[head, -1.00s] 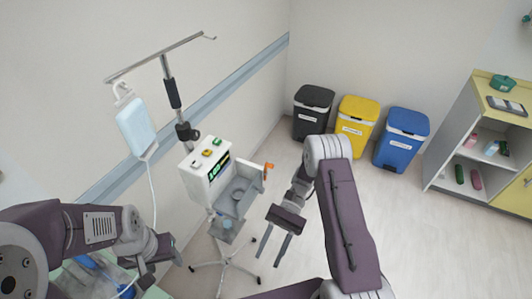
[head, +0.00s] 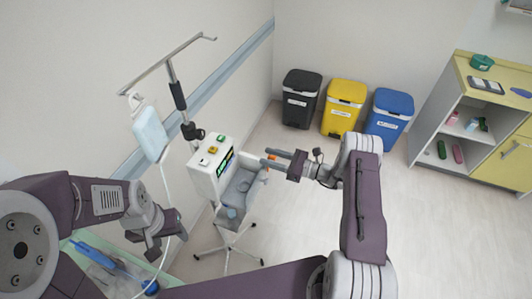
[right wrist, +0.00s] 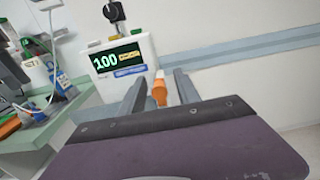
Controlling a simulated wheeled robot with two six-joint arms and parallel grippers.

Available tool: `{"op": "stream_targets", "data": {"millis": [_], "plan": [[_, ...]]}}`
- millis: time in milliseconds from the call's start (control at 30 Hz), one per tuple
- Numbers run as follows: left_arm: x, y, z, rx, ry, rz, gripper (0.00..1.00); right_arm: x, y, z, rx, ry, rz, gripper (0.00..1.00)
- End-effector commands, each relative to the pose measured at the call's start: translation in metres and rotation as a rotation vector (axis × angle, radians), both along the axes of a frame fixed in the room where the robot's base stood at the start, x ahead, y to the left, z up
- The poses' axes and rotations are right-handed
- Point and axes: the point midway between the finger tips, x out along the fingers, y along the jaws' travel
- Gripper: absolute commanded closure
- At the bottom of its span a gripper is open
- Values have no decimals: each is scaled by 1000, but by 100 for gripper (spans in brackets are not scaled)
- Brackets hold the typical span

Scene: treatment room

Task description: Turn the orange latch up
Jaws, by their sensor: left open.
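The orange latch (head: 266,168) is on the right side of the white pump (head: 212,170), mostly hidden behind my right gripper in the head view. In the right wrist view the orange latch (right wrist: 159,90) shows between the two fingers, pointing down toward the gripper's palm. My right gripper (head: 268,157) is open, its fingertips at the latch; I cannot tell whether they touch it. The pump's green display reads 100 in the wrist view (right wrist: 118,59). My left gripper (head: 163,246) is open and empty at the lower left, apart from the pump.
The pump hangs on a wheeled pole with an IV bag (head: 150,133) and a tube on its left. A green-topped table (head: 85,240) with a blue item stands lower left. Black, yellow and blue bins (head: 389,117) and a cabinet (head: 440,115) stand behind. The floor at right is clear.

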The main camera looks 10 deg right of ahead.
Motion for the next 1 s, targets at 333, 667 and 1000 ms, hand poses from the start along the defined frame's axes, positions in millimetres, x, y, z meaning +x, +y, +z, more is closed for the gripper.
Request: {"op": "stream_targets", "data": {"millis": [333,667,1000], "plan": [[0,0,5,0,0,0,46,9,14,0,1,-1,0,61],[0,0,5,0,0,0,46,9,14,0,-1,-2,0,100],[0,0,-2,0,0,0,46,5,17,0,-71,-104,1,100]]}}
